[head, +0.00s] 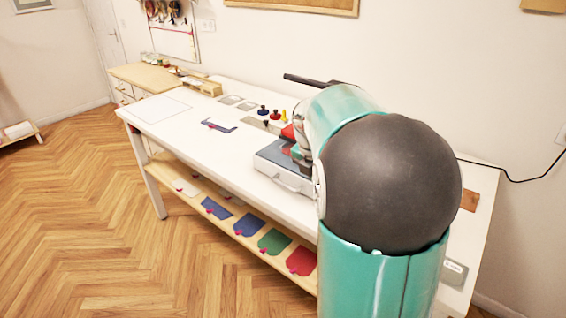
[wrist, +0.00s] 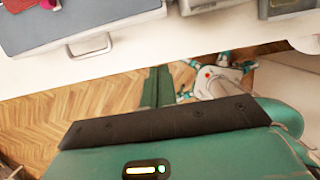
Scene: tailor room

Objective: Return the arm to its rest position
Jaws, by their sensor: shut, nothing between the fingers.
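My arm rises large on the right of the head view, bent over the white table (head: 180,125), with a dark round joint facing the camera. Its far end lies beyond that joint, and my gripper's fingers are hidden there. In the wrist view my gripper (wrist: 157,73) shows as two narrow green fingers side by side, shut and empty. They stick out past a dark bar, over the floor in front of the table edge. They touch nothing that I can see.
A grey case (head: 275,172) with a handle stands at the table's front edge, close to my arm; it also shows in the wrist view (wrist: 75,22). Small coloured spools (head: 275,115) stand behind it. A lower shelf (head: 228,215) holds coloured cloth pieces. The wooden floor at left is clear.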

